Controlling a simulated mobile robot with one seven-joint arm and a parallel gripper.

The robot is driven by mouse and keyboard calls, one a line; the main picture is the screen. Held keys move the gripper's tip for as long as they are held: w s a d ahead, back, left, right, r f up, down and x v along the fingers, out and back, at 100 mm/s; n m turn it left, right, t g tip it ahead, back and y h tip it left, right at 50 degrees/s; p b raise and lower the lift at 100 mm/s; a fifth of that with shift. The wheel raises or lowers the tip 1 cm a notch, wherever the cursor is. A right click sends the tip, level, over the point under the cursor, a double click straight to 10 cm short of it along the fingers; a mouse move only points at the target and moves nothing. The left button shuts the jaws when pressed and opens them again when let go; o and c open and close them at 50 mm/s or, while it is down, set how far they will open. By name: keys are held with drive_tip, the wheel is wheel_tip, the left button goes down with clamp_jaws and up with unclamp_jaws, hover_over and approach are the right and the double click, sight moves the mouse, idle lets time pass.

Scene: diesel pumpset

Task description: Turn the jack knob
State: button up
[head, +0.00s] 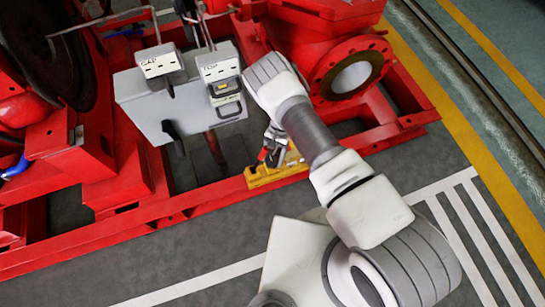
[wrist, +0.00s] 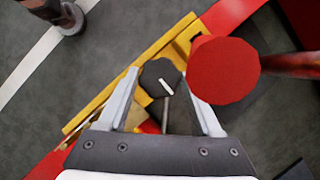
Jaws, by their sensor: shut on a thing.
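The jack knob (wrist: 158,76) is a dark, many-sided knob with a white mark on its face, in the middle of the wrist view. My gripper (wrist: 161,80) has one finger on each side of it and is shut on it. The knob sits by a yellow jack body (wrist: 100,103), which also shows in the head view (head: 262,177) at the edge of the red frame. In the head view, my gripper (head: 272,150) reaches down to the jack, and I cannot make out the knob there.
A red round end on a rod (wrist: 224,70) stands close to the right finger. In the head view, a grey control box (head: 160,115) hangs left of my arm, and a red flanged pipe (head: 350,75) is to the right. Open grey floor (head: 235,232) lies in front of the red frame.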

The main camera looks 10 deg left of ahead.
drive_tip(key=m+y, duration=0.1)
drive_tip(key=m, duration=0.2)
drive_tip(key=m+t+y, duration=0.1)
drive_tip(key=m, duration=0.2)
drive_tip(key=shift+d+m, duration=0.2)
drive_tip(key=shift+m, duration=0.1)
drive_tip(key=m+t+p, duration=0.1)
drive_tip(key=m, duration=0.1)
drive_tip(key=m+t+y, duration=0.1)
drive_tip(key=m, duration=0.2)
drive_tip(key=shift+s+d+r+p, duration=0.1)
drive_tip(key=shift+s+r+p, duration=0.05)
drive_tip(key=shift+p, duration=0.25)
drive_tip(key=m+t+p, duration=0.1)
drive_tip(key=m+p, duration=0.2)
drive_tip(key=shift+s+r+m, duration=0.1)
drive_tip(key=shift+m, duration=0.3)
drive_tip(key=m+t+p, duration=0.1)
drive_tip(key=m+p, duration=0.1)
drive_tip(key=shift+s+m, duration=0.1)
drive_tip(key=shift+m, duration=0.2)
drive_tip(key=m+t, duration=0.1)
drive_tip(key=m+p, duration=0.1)
drive_tip(key=m, duration=0.1)
drive_tip(key=shift+f+t, duration=0.3)
drive_tip(key=shift+t, duration=0.1)
drive_tip(key=shift+m+t+h+b, duration=0.4)
drive_tip(key=shift+m+b, duration=0.1)
drive_tip(key=shift+m, duration=0.9)
